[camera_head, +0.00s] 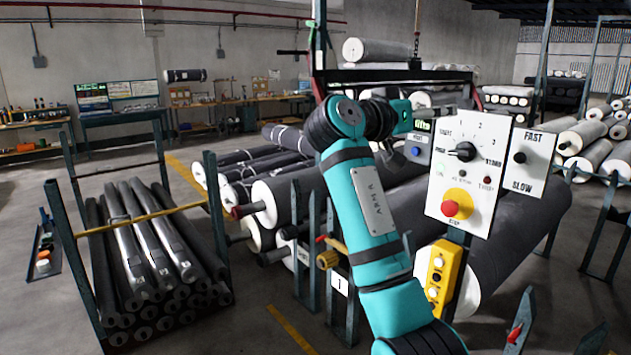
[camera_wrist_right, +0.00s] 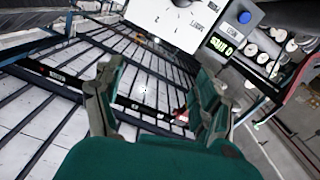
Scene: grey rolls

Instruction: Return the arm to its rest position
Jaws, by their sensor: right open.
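My right arm (camera_head: 375,215) is teal and black, rises from the bottom middle of the head view and bends at the top toward the control panel. Its far end is beside the panel's left edge, and the fingers cannot be made out there. In the right wrist view my right gripper (camera_wrist_right: 158,80) is open, with two teal fingers apart and nothing between them. The white control panel (camera_head: 470,180) has a black selector knob, a red stop button on yellow and a FAST/SLOW plate. It also shows in the wrist view (camera_wrist_right: 170,20), beyond the fingertips. My left gripper is not in view.
A green-lit display (camera_head: 423,126) and blue button sit left of the panel. A yellow button box (camera_head: 438,275) hangs below it. A large grey roll (camera_head: 525,225) lies behind. A rack of dark rolls (camera_head: 150,260) stands left. Open floor (camera_head: 265,300) lies between rack and arm.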

